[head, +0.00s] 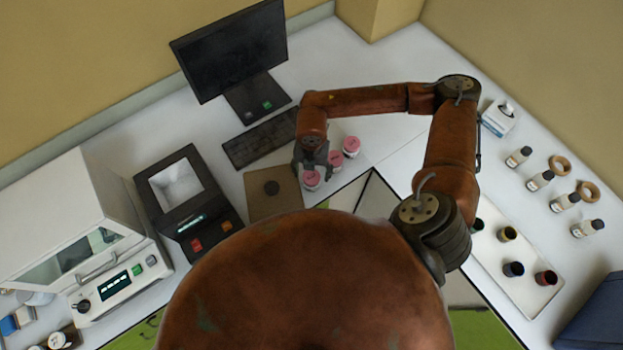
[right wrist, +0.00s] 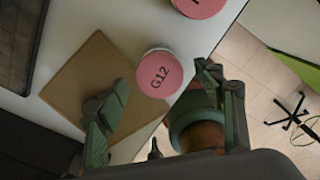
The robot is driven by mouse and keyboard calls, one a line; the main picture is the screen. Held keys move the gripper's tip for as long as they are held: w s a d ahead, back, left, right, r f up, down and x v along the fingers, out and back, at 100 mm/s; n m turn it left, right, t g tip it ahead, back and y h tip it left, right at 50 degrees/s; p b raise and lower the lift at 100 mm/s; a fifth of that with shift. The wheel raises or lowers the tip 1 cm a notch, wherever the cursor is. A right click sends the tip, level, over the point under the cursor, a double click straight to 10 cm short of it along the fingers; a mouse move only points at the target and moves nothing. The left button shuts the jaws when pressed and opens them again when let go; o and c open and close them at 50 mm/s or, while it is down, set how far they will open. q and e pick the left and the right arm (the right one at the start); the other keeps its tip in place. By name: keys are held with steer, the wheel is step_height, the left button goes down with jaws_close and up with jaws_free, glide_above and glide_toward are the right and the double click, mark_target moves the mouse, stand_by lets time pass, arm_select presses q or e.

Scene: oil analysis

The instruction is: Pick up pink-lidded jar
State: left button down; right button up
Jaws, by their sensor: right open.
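Several pink-lidded jars stand in a short row on the white counter. The nearest pink-lidded jar (head: 311,181) is beside the tan board. In the right wrist view the pink-lidded jar marked G12 (right wrist: 158,74) stands by the tan board's edge, just ahead of the open fingers. A second pink-lidded jar (head: 335,159) and a third (head: 352,145) stand behind it; one more pink lid (right wrist: 200,6) is cut off at the wrist view's top. My right gripper (head: 314,170) is open and empty, close to the nearest jar; contact cannot be told. My left gripper is not in view.
A keyboard (head: 261,144) and monitor (head: 231,52) lie behind, and a black instrument (head: 187,200) is at left. The counter's front edge is near the jars.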

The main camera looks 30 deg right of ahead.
mark_target(312, 176)
step_height(312, 176, down, 4)
steer(key=shift+f+p, duration=0.15)
steer(key=shift+p, duration=0.25)
steer(key=shift+c, duration=0.2)
steer(key=c, duration=1.3)
